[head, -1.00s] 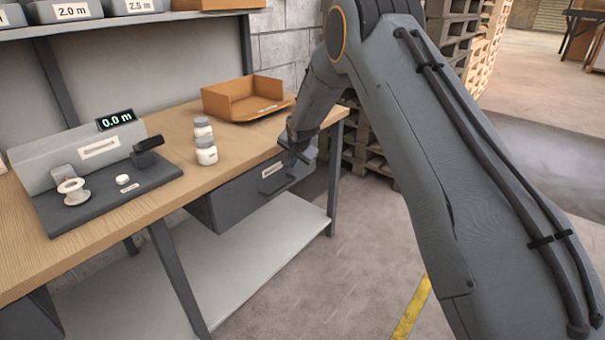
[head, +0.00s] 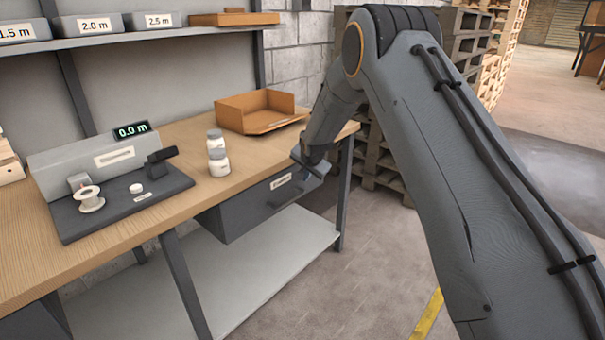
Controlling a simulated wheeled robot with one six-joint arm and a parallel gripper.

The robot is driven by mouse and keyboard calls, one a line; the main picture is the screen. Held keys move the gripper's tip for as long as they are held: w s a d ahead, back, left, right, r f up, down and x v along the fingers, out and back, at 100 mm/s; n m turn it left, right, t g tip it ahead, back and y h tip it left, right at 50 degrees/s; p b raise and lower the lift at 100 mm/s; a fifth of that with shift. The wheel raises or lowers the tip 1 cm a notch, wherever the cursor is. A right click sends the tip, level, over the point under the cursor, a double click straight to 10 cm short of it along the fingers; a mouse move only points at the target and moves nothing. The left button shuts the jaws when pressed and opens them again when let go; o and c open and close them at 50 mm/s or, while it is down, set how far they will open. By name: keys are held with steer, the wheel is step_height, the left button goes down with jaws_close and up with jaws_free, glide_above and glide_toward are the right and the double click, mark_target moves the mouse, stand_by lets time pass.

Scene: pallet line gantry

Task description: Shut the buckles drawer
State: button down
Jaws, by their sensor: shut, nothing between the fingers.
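The drawer (head: 255,207) is a dark grey box under the wooden bench top, with a bar handle (head: 286,198) and a small white label (head: 281,181) too small to read surely. No drawer interior or gap shows, and I cannot tell whether its front stands out from the bench. My gripper (head: 308,178) is shut and empty at the right end of the drawer front, just right of the label. My arm hides part of that end. I cannot tell whether the fingers touch the drawer.
A lower shelf (head: 240,285) lies beneath. Pallets (head: 385,165) stand behind my arm. The floor in front is clear.

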steer(key=s+d+r+n+g+p, duration=0.1)
steer(key=s+d+r, duration=0.3)
steer(key=s, duration=0.5)
steer(key=s+d+r+n+g+h+p, duration=0.1)
steer(key=s+d+r, duration=0.35)
steer(key=s, duration=0.45)
steer(key=s+d+r+n+g+p, duration=0.1)
steer(key=s+d+r, duration=0.3)
steer(key=s, duration=0.5)
steer(key=s+d+r+n+g+p, duration=0.1)
steer(key=s+n+g, duration=0.1)
steer(key=s, duration=1.1)
steer(key=s+d+r+n+g+p, duration=0.2)
steer(key=s, duration=1.2)
steer(key=shift+d, duration=0.3)
steer(key=shift+r, duration=0.1)
